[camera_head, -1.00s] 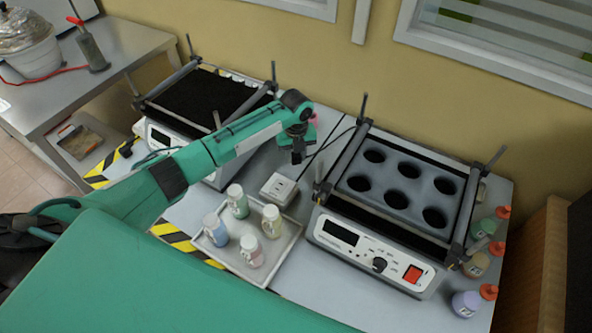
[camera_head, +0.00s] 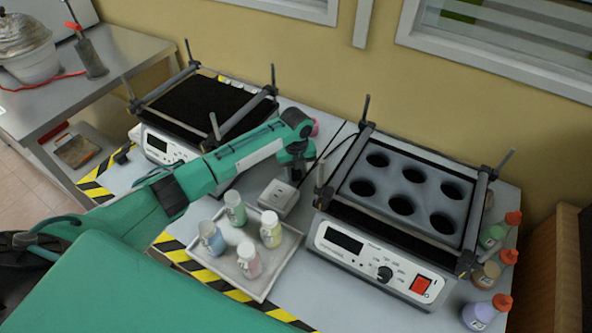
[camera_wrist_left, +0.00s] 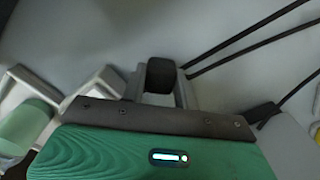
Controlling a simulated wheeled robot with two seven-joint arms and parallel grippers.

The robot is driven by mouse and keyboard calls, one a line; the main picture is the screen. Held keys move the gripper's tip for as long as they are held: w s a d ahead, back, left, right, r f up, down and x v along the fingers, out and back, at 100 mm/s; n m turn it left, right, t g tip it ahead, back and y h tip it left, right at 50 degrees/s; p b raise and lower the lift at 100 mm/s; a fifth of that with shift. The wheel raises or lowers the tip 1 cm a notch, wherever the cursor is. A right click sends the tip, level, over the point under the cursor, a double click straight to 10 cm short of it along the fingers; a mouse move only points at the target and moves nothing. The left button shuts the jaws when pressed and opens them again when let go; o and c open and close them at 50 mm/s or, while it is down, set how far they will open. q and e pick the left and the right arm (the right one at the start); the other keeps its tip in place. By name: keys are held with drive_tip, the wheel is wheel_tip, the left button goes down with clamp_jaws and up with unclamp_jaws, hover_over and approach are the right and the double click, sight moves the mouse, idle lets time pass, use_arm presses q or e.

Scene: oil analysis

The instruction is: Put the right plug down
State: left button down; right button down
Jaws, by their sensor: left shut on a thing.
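My left gripper (camera_head: 295,178) points down at the table behind the white socket box (camera_head: 278,198). In the left wrist view, its fingers (camera_wrist_left: 160,88) are closed around a small dark block, which appears to be the black plug (camera_wrist_left: 160,74). Its shape is partly hidden by the fingers. Black cables (camera_wrist_left: 235,40) run from beside the fingers to the upper right. The gripper is low over the grey tabletop; I cannot tell whether the plug touches it. My right gripper is not in view.
A tray (camera_head: 262,294) with several bottles stands in front of the socket box. A shaker with a holed block (camera_head: 400,180) is to the right, a flat-topped shaker (camera_head: 205,105) to the left. Orange-capped bottles (camera_head: 480,312) stand at the right edge.

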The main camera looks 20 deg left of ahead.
use_arm(q)
drive_tip(key=shift+f, duration=0.4)
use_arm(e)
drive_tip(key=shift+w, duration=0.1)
use_arm(q)
drive_tip(key=c, duration=1.1)
unclamp_jaws()
drive_tip(key=shift+o, duration=0.2)
drive_tip(key=shift+r, duration=0.1)
wheel_tip(320, 180, up, 13)
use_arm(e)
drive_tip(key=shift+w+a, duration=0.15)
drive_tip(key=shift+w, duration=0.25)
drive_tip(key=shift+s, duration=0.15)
